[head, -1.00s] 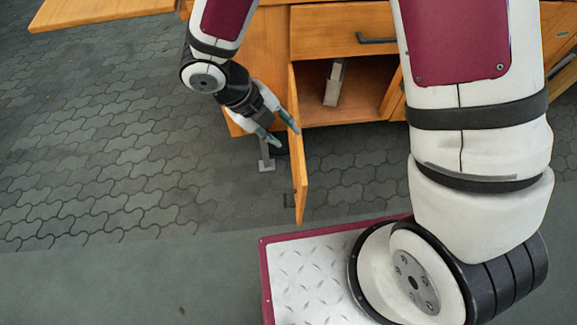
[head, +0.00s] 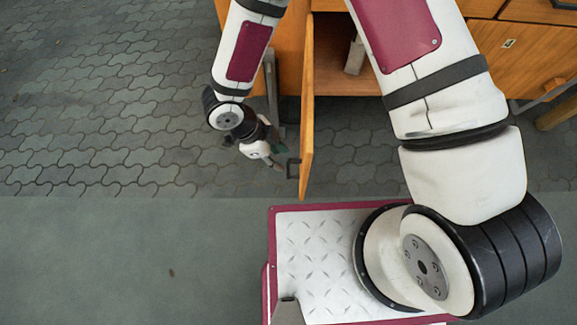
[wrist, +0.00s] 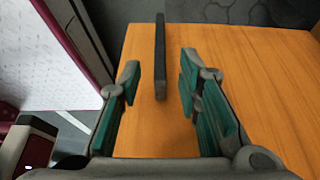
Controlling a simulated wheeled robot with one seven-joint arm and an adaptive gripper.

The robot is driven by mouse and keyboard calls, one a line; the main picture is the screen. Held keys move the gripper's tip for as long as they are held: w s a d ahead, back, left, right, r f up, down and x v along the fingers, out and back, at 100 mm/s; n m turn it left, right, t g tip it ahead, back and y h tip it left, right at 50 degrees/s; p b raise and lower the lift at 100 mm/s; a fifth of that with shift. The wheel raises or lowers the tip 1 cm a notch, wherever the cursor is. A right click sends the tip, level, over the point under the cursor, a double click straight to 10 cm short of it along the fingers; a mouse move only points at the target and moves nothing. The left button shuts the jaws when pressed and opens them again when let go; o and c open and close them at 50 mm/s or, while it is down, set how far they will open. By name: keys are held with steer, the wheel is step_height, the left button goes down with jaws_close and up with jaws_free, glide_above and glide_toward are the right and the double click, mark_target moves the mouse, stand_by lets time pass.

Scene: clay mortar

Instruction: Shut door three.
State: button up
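An open wooden cabinet door (head: 307,110) stands edge-on in the head view, swung out toward my base. No number shows on it, so I cannot tell if it is door three. Its dark bar handle (head: 292,168) sticks out on the left face near the free edge. My gripper (head: 276,158) is left of the door, close to the handle. In the wrist view the wooden door face (wrist: 240,90) fills the background. The handle (wrist: 160,50) lies between the lines of my open gripper's (wrist: 160,76) green-padded fingers; contact is not visible.
The open compartment (head: 335,75) right of the door holds a pale grey block-like object (head: 355,55). Another closed wooden front (head: 530,60) is at the right. Paved floor (head: 100,120) left of my gripper is clear.

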mark_target(288, 166)
steer(key=b+x, duration=0.3)
steer(key=x, duration=0.4)
steer(key=shift+d+f, duration=0.15)
steer(key=shift+f, duration=0.05)
jaws_close()
